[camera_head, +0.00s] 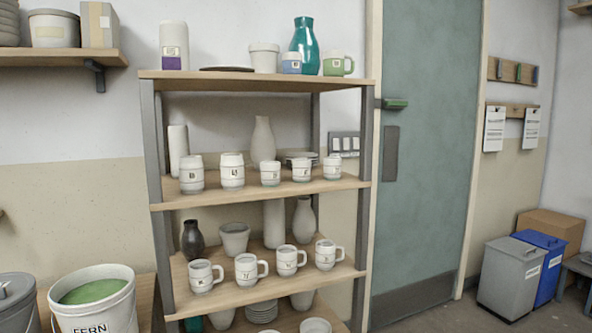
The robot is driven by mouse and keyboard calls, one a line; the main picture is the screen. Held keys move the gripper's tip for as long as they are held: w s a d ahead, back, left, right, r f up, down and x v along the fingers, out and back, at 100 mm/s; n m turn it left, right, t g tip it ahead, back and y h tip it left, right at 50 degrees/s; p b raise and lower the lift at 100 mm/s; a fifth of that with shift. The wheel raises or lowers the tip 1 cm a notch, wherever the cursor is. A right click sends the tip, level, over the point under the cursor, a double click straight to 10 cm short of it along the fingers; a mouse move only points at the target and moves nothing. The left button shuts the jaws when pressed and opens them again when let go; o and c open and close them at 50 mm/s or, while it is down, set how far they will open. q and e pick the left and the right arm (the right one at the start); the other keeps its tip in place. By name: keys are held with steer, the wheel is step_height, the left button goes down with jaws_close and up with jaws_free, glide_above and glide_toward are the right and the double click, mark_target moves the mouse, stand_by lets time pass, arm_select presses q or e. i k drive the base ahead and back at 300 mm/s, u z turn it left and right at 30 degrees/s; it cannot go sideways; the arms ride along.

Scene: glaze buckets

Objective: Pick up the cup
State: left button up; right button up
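White labelled cups stand on a shelf rack. On the lower middle shelf are several handled cups, among them one at the left (205,276), one beside it (250,269), a third (290,260) and one at the right (328,255). The shelf above holds more labelled cups, such as a tall one (232,171) and a short one (302,169). A green and white cup (337,64) and a blue and white cup (291,63) stand on the top board. The labels are too small to read surely. Neither gripper is in view.
The rack (268,188) also holds vases, including a teal one (304,46) and a dark one (193,240). A bucket of green glaze (93,301) stands at the lower left. A closed green door (425,150) and grey (512,277) and blue (546,268) bins are at the right.

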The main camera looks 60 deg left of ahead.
mark_target(301, 166)
steer(key=u, duration=1.1)
steer(key=i, duration=1.45)
steer(key=u, duration=1.4)
